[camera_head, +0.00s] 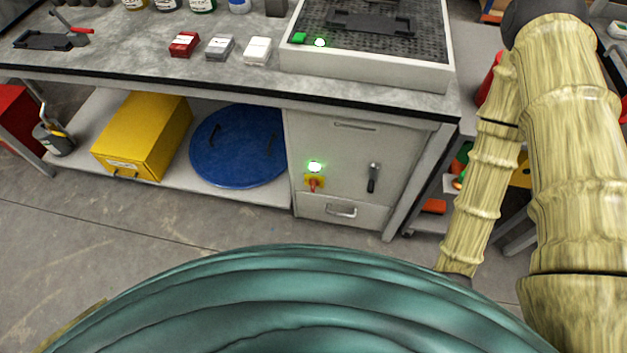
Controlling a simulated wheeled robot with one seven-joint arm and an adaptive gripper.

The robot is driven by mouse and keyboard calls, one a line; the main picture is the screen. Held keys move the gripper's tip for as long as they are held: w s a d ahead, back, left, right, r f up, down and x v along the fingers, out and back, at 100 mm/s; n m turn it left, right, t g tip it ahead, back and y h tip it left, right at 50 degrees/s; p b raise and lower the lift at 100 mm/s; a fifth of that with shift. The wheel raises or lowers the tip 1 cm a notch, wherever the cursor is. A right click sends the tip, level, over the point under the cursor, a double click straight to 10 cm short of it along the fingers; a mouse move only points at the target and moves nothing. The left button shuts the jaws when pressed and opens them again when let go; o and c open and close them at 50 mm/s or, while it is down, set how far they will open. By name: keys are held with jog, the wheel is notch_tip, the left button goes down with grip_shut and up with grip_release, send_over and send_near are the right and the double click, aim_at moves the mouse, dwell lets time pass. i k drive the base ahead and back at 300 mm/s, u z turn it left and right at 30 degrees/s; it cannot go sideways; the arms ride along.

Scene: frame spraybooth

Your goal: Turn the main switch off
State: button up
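The main switch (314,184) is a red rotary handle on a yellow plate, on the front of the grey cabinet (340,150) under the bench. Its red handle looks about upright, with its lower end pointing down. A green lamp (314,167) just above it is lit. My arm comes down at the right side of the picture, well to the right of the switch, with nothing of it touching the cabinet. My gripper is not in view.
A black lever handle (373,178) and a drawer pull (341,211) are near the switch. A blue round lid (238,145) and yellow box (143,136) sit on the lower shelf. A tray with a black grille (370,68) tops the bench. The floor before the cabinet is clear.

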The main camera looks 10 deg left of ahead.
aim_at(312, 182)
jog(key=u, duration=1.2)
jog(key=k, duration=0.95)
jog(key=z, duration=0.6)
